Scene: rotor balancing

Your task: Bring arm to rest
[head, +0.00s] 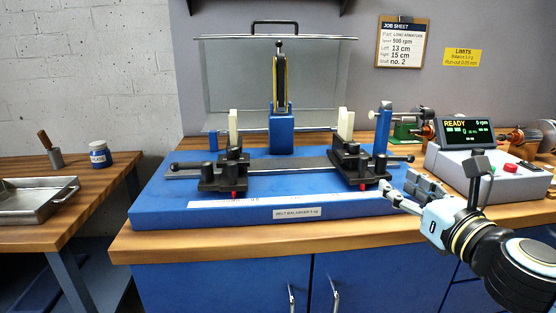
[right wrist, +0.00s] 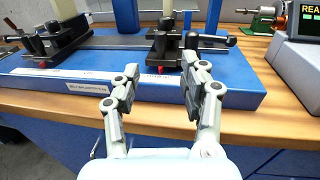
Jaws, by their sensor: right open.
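My right gripper (head: 388,192) is at the front right of the blue balancer base, near the right black carriage (head: 358,170). In the right wrist view my right gripper (right wrist: 160,88) is open, with nothing between its fingers. The right carriage (right wrist: 170,45) stands on the rail beyond the fingertips, and the gap between them cannot be judged exactly. The left black carriage (head: 222,175) stands on the same rail. The blue balancer base (head: 155,205) lies on the wooden bench. My left gripper is in neither view.
A control box (head: 480,172) reading READY and 0 rpm stands at the right. A clear guard (head: 235,75) stands behind the balancer. A metal tray (head: 35,200) is on the left table. The bench's front edge is clear.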

